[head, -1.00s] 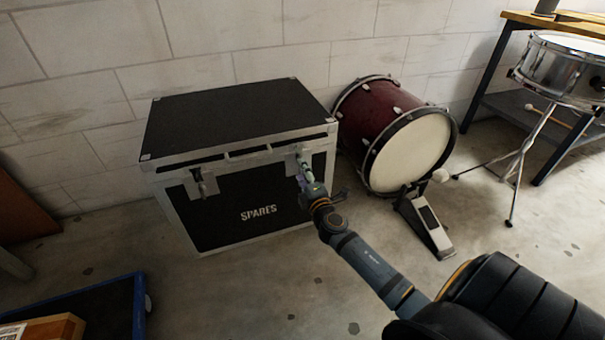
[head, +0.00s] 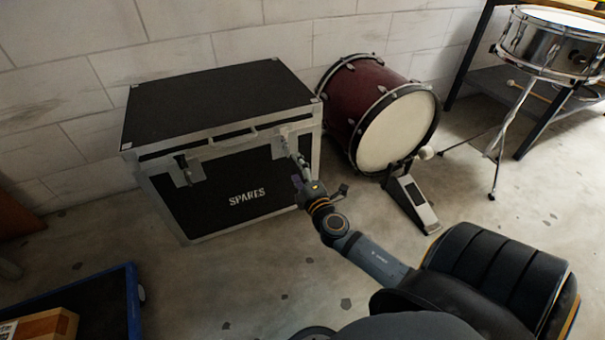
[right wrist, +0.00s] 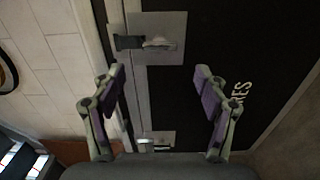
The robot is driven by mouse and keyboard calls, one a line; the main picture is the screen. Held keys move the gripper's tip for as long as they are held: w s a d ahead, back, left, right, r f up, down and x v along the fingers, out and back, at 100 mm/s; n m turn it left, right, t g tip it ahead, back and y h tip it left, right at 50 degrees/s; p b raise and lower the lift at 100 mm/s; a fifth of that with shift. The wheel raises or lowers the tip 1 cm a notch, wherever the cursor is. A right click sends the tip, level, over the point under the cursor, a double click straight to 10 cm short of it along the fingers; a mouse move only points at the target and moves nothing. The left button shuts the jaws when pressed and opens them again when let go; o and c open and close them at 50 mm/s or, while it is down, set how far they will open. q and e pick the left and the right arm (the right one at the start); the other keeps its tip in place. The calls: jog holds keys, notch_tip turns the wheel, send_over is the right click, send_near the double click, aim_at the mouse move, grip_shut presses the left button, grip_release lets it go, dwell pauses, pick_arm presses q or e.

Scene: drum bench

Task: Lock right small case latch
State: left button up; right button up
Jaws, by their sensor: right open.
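The black SPARES case (head: 225,190) has a closed black lid and silver edging, and stands against the wall in the head view. Its right latch (head: 279,150) is on the front near the right corner, partly hidden by my gripper. In the right wrist view, this latch (right wrist: 145,43) has a dark piece and a silver piece on a grey plate. The left latch (head: 187,172) also shows lower in the wrist view (right wrist: 158,143). My right gripper (head: 297,160) is open and empty in front of the right latch. In the wrist view, its fingers (right wrist: 159,80) are spread wide. My left gripper is not in view.
A dark red bass drum (head: 362,110) with a pedal (head: 412,203) stands just right of the case. A snare drum (head: 548,45) on a stand is farther right. A blue-edged trolley (head: 133,300) is at lower left. Floor before the case is clear.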

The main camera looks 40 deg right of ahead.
jog(key=v, duration=0.5)
jog(key=shift+a, duration=0.1)
